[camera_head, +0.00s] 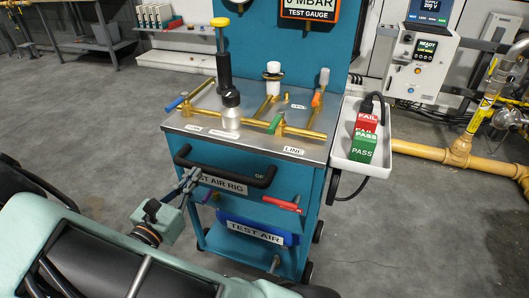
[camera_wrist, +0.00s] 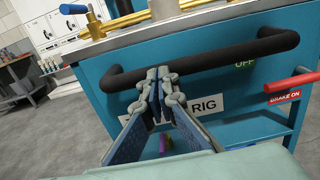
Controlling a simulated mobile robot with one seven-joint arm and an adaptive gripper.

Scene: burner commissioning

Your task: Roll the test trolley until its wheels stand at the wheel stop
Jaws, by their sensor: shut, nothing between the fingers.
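The teal test trolley (camera_head: 312,205) stands before me, with a black bar handle (camera_head: 232,170) across its front. The handle also spans the wrist view (camera_wrist: 225,58). My gripper (camera_head: 190,178) is shut and empty at the handle's left part; in the wrist view its fingertips (camera_wrist: 158,75) overlap the bar. I cannot tell whether they touch it. A red brake lever (camera_head: 281,204) lies nearly level over a "BRAKE ON" label (camera_wrist: 285,98); a green "OFF" label (camera_wrist: 244,64) is higher. Dark wheels (camera_head: 307,272) show at the right. I cannot make out the wheel stop.
Brass pipework (camera_head: 290,130) with valves covers the trolley top. A white side tray (camera_head: 345,150) holds red and green FAIL and PASS blocks. A yellow pipe (camera_head: 430,152) and a control box (camera_head: 421,62) are at right. Bare floor (camera_head: 110,110) lies left of the trolley.

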